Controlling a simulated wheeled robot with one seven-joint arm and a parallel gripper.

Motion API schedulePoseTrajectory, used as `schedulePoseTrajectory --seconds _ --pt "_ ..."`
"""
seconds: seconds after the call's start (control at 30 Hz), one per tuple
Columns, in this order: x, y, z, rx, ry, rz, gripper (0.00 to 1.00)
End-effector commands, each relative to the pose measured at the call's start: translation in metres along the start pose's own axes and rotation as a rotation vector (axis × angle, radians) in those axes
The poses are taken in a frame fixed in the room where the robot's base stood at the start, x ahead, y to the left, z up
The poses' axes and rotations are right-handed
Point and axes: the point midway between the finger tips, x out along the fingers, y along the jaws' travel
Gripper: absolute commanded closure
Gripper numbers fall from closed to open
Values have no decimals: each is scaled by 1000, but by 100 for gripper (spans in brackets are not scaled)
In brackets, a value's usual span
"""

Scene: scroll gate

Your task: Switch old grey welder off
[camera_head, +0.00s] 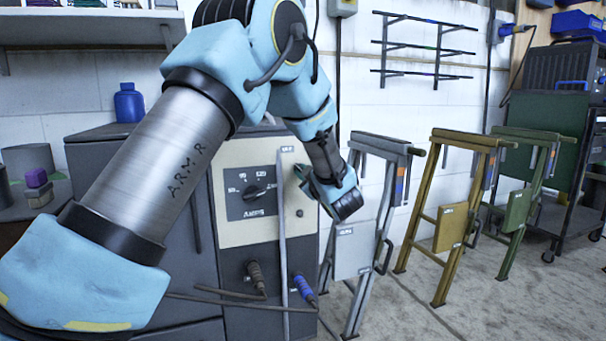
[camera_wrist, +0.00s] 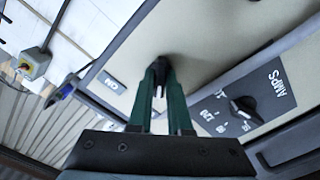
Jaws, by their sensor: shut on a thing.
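The old grey welder (camera_head: 200,255) stands at the centre of the head view, with a beige front panel (camera_head: 262,156). The panel carries a black AMPS dial (camera_head: 255,192), which also shows in the wrist view (camera_wrist: 243,108). My gripper (camera_head: 301,174) is at the right part of this panel. In the wrist view its green fingers (camera_wrist: 160,88) are closed around a small dark switch part (camera_wrist: 163,66) on the panel. A small label beside it (camera_wrist: 112,85) seems to read ON. My gripper hides most of the switch, so its position cannot be told.
A thin pale upright strip (camera_head: 283,225) runs down the welder's front. Two cable plugs, one black (camera_head: 257,276) and one blue (camera_head: 304,288), stick out low on it. Grey (camera_head: 366,250), yellow (camera_head: 450,226) and green (camera_head: 517,208) folding stands are to the right.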

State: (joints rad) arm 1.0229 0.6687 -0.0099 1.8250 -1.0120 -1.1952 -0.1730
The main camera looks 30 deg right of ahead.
Motion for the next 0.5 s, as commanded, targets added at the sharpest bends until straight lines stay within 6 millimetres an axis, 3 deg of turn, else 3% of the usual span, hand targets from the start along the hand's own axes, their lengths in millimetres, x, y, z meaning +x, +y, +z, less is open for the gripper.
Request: schedulePoseTrajectory --seconds 0.1,0.13,0.37,0.5 --pt "-1 0 1 -1 -2 -1 100" --pt "-1 0 1 -1 -2 -1 82" --pt "0 0 0 0 -1 -1 56" --pt "0 0 0 0 -1 -1 53"
